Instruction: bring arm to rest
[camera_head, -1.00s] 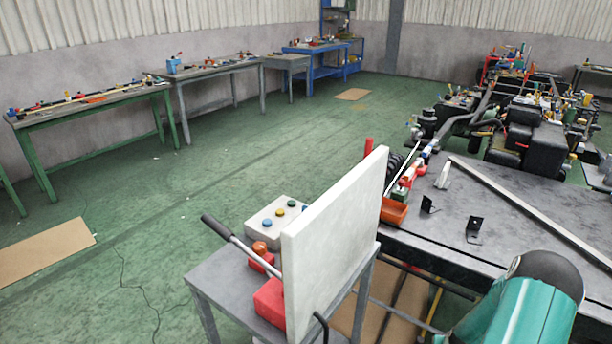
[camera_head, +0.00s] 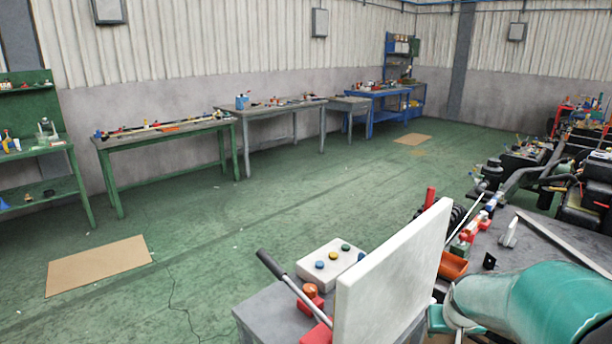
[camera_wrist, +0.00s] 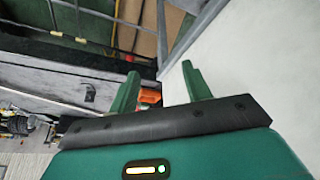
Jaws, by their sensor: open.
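My gripper (camera_wrist: 160,88) shows in the wrist view with its two green fingers apart and nothing between them. An orange bin (camera_wrist: 150,96) shows beyond the gap between the fingers. A white upright panel (camera_wrist: 262,60) stands close to the right of my gripper. In the head view my teal arm (camera_head: 535,302) is at the lower right, over the near part of the dark workbench (camera_head: 482,248). The gripper's fingers are not clear in the head view.
A small grey table bears the white panel (camera_head: 395,280), a button box (camera_head: 328,264) and a lever (camera_head: 285,280). The orange bin (camera_head: 453,265) is beside the panel. Benches line the far wall. The green floor (camera_head: 260,210) at left is open, with cardboard sheets (camera_head: 98,264).

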